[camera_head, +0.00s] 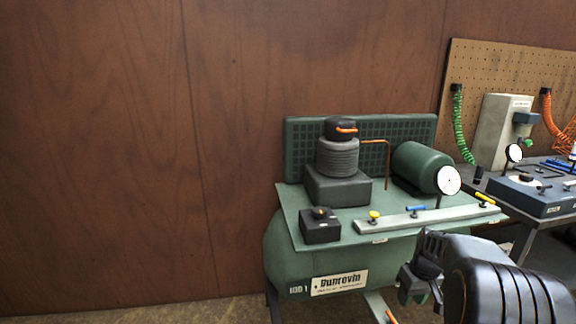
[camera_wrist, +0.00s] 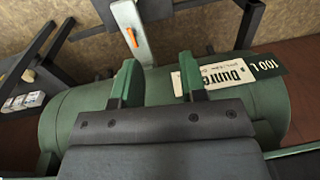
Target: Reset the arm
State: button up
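My gripper (camera_wrist: 158,85) has its two green-padded fingers apart with nothing between them in the wrist view. In the head view my gripper (camera_head: 412,285) is at the lower right, in front of the green air compressor's tank. The compressor tank (camera_wrist: 75,115) lies behind the fingers in the wrist view, with its white label (camera_wrist: 225,72) partly behind the right finger. In the head view the compressor (camera_head: 290,255) carries a dark ribbed pump, a green motor and a gauge on its top plate. I cannot tell whether the gripper touches the tank.
A grey rail (camera_head: 420,218) with yellow and blue valve handles runs along the compressor's front edge. A workbench (camera_head: 535,220) with a pegboard (camera_head: 505,65) and coiled hoses stands at the right. The brown wall (camera_head: 110,150) at the left is bare, with open floor below it.

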jog(key=s+a+r+t+p, duration=0.1)
jog(key=s+a+r+p, duration=0.4)
jog(key=r, duration=0.4)
jog(key=s+a+r+m+t+p, duration=0.1)
jog(key=s+a+r+p, duration=0.5)
jog(key=r, duration=0.3)
jog(key=s+a+r+t+h+p, duration=0.1)
jog(key=s+a+r+p, duration=0.4)
jog(key=r, duration=0.4)
jog(key=shift+s+a+m+p, duration=0.35)
jog(key=shift+s+p, duration=0.3)
jog(key=shift+p, duration=0.45)
